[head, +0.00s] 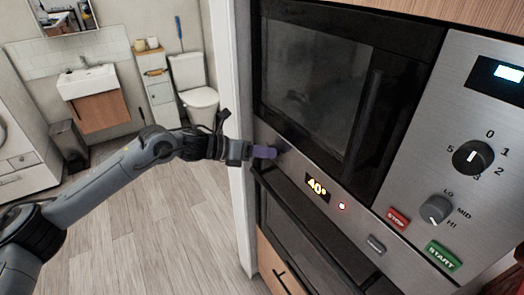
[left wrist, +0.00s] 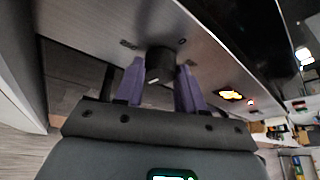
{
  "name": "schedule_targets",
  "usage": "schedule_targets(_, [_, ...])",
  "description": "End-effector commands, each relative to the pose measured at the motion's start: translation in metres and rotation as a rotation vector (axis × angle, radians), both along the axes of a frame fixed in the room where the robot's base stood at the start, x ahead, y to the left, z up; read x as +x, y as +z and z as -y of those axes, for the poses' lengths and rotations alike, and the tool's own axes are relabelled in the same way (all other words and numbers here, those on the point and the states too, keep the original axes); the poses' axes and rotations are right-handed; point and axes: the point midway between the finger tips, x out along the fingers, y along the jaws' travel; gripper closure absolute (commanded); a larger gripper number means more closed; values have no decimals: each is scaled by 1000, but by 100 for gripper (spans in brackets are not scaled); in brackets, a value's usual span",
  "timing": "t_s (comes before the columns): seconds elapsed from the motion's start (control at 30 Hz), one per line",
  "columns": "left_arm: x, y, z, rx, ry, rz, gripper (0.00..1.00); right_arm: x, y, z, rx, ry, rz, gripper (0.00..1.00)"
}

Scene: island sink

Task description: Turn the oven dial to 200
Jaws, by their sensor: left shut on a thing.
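The oven dial is a dark round knob on the steel panel, seen end-on between my fingers in the left wrist view (left wrist: 160,62). A small white mark shows on its face. In the head view, my left gripper (head: 264,152) reaches in from the left, its purple fingers at the panel's left end, largely hiding the dial. In the left wrist view, the left gripper (left wrist: 160,68) has one finger on each side of the dial and is shut on it. The oven display (head: 317,187) reads 40°. My right gripper is not in view.
A red light (head: 341,206) glows beside the display. Above is a dark-doored appliance (head: 310,85) with a numbered knob (head: 473,157), a LO-MID-HI knob (head: 435,209), a red STOP button (head: 397,219) and a green START button (head: 442,256). Open wooden floor (head: 150,225) lies left.

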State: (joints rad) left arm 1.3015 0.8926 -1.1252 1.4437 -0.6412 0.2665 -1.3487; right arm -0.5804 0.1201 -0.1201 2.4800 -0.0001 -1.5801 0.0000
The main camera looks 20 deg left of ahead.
Motion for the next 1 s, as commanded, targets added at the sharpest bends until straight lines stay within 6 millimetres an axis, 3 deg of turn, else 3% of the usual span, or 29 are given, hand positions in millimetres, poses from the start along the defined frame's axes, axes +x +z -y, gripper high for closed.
schedule_targets(0.3, [-1, 0, 1, 118, 0, 88, 92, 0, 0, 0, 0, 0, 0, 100])
schedule_targets(0.9, [-1, 0, 1, 147, -1, 110, 92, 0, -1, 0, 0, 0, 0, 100])
schedule_targets(0.93, [-1, 0, 1, 146, 0, 109, 57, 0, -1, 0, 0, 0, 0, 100])
schedule_targets(1.0, [-1, 0, 1, 146, 0, 109, 46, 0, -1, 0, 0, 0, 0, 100])
